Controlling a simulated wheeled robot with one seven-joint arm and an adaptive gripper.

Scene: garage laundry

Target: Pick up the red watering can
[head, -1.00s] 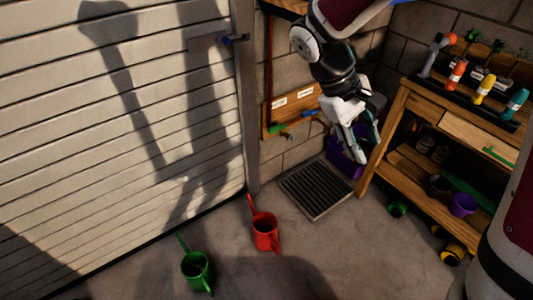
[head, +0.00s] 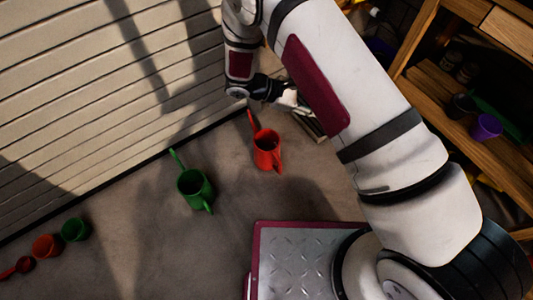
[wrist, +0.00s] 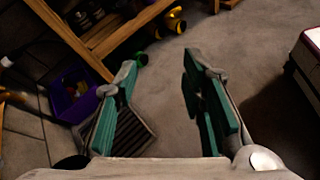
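The red watering can (head: 267,152) stands upright on the concrete floor in the head view, its long spout pointing up and to the left toward the shutter. The green watering can (head: 193,186) stands to its left and nearer to me. My gripper is mostly hidden behind my arm in the head view, just above and right of the red can's spout. In the wrist view my gripper (wrist: 160,112) is open, with its green finger pads wide apart and nothing between them but floor. The red can is not in the wrist view.
A red pot (head: 47,246), a green pot (head: 75,229) and a red scoop (head: 17,267) lie at lower left by the slatted shutter (head: 60,120). A wooden workbench (head: 417,45) stands at right. A purple bin (wrist: 72,100) and a floor grate (wrist: 133,138) show in the wrist view.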

